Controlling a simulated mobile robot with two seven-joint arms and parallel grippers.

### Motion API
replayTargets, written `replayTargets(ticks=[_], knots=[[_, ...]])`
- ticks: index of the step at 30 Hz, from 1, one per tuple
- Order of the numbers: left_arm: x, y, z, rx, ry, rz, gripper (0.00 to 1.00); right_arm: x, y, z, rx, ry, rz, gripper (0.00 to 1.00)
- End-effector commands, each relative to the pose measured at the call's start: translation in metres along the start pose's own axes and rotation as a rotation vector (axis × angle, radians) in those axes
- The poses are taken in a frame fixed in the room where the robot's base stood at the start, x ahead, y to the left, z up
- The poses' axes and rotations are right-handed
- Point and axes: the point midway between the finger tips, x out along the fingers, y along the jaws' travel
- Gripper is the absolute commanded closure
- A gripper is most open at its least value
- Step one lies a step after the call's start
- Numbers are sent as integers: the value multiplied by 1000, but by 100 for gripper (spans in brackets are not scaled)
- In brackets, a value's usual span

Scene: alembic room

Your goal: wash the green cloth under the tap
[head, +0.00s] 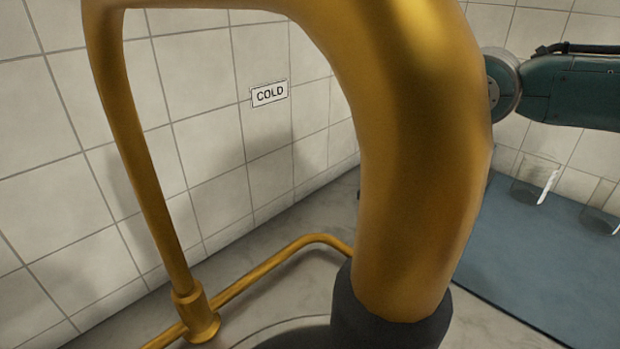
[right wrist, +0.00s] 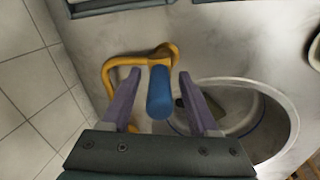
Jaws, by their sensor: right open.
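A thick brass tap pipe (head: 425,150) with a dark collar (head: 390,318) fills the middle of the head view. In the right wrist view a blue cylinder (right wrist: 160,92) stands beside a curved brass pipe (right wrist: 110,75). My right gripper (right wrist: 157,77) is open, with one purple finger on each side of the cylinder; I cannot tell whether they touch it. A round basin (right wrist: 288,105) lies to the right. A dark green patch (right wrist: 181,114) shows inside it, partly hidden; I cannot tell if it is the cloth. My left gripper is out of view.
A thinner brass pipe (head: 270,265) runs along the counter (head: 320,220). A blue mat (head: 545,255) at the right has clear glasses (head: 535,185) at its back edge.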

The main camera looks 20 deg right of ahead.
Motion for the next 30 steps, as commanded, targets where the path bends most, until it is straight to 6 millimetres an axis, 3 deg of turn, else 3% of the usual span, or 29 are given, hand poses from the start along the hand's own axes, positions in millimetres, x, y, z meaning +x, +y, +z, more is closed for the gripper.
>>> replayTargets(ticks=[7, 21, 30], knots=[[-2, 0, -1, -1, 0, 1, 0, -9, 1, 0, -1, 0, 2, 39], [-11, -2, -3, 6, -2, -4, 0, -92, 1, 0, 0, -1, 2, 39], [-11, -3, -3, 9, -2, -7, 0, -100, 0, 0, 0, 0, 0, 39]])
